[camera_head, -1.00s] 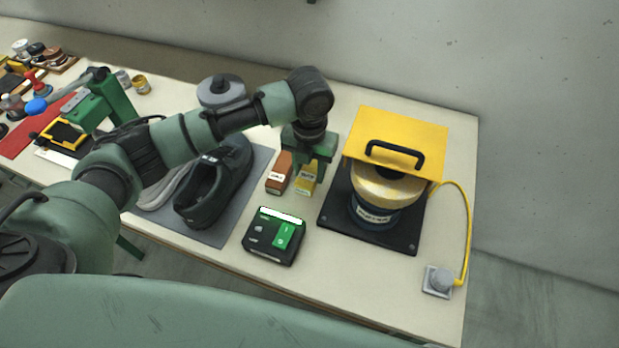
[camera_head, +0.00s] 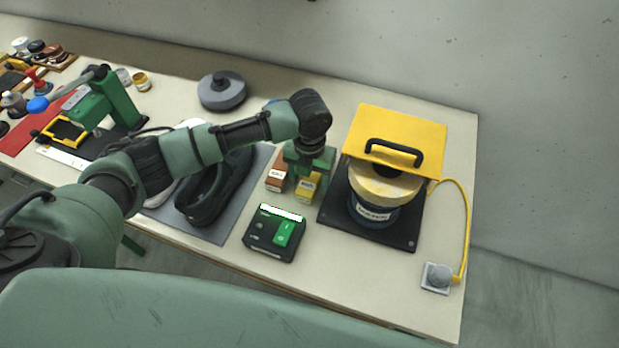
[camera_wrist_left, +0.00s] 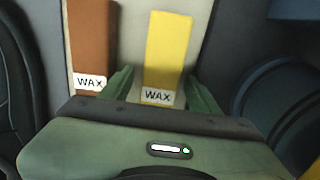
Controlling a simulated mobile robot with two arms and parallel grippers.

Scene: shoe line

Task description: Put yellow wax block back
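The yellow wax block (camera_head: 306,190) is at the middle of the bench, right of the brown wax block (camera_head: 276,179). In the left wrist view the yellow block (camera_wrist_left: 168,52) lies between the fingers of my left gripper (camera_wrist_left: 159,77), its WAX label toward me; the brown block (camera_wrist_left: 90,45) is outside the left finger. A gap shows between the left finger and the yellow block, so the gripper looks open around it. In the head view my left gripper (camera_head: 308,172) hides the block's far end. Contact with the bench is hard to tell. My right gripper is not in view.
A machine with a yellow hood (camera_head: 396,130) stands right on a black plate. A dark shoe (camera_head: 212,191) lies left on a grey mat (camera_head: 234,221). Bare bench shows front right.

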